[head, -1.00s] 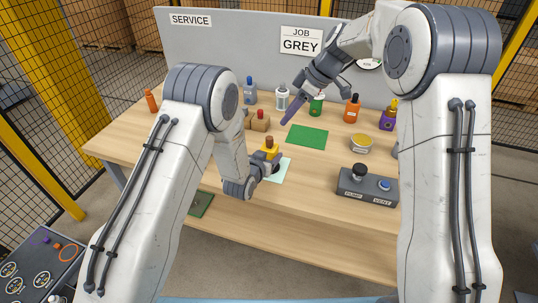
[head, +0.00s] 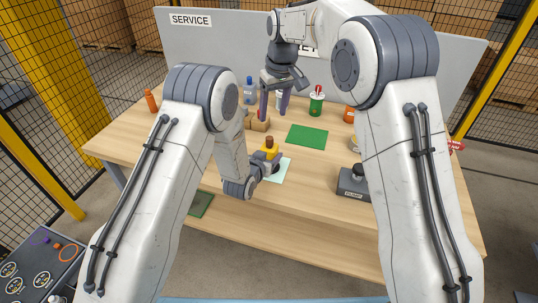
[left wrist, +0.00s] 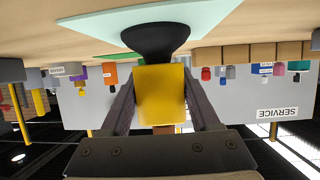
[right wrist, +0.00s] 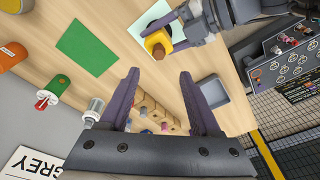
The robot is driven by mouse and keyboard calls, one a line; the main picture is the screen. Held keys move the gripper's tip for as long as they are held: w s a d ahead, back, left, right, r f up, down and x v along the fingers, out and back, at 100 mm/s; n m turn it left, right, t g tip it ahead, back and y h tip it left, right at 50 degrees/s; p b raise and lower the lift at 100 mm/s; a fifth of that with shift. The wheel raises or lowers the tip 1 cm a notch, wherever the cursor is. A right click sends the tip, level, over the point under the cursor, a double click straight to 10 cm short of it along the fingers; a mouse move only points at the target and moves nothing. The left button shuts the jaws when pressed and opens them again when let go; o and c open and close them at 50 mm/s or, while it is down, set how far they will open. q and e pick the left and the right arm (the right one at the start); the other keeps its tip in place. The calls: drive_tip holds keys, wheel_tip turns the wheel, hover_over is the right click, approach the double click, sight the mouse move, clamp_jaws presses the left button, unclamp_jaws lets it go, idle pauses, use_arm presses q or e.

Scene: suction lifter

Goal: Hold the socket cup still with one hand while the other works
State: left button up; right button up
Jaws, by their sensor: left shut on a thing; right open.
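The socket cup (head: 270,150) has a yellow body with a brown top, and in the left wrist view its black flared base (left wrist: 155,40) rests on a pale mint mat (head: 281,172). My left gripper (head: 268,158) is shut on the yellow body, a finger on each side. My right gripper (head: 274,108) points down, open and empty, over the back of the table near a wooden rack (head: 260,125). In the right wrist view its spread fingers (right wrist: 159,75) show, with small coloured pieces in the rack (right wrist: 150,108) beyond them.
A green mat (head: 307,136) lies right of the rack. A green can (head: 316,104), a blue-grey bottle (head: 249,92) and an orange bottle (head: 151,100) stand toward the back. A grey tray (right wrist: 213,92) shows in the right wrist view. A control box (head: 352,184) sits at the right front.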

sight(269, 137)
drive_tip(key=shift+m, duration=0.5)
drive_tip(key=f, duration=0.4)
drive_tip(key=w+f, duration=0.1)
drive_tip(key=f, duration=0.2)
drive_tip(key=a+f, duration=0.1)
drive_tip(key=f, duration=0.3)
drive_tip(key=shift+w+f, duration=0.3)
drive_tip(key=shift+w, duration=0.1)
drive_tip(key=shift+r, duration=0.1)
clamp_jaws()
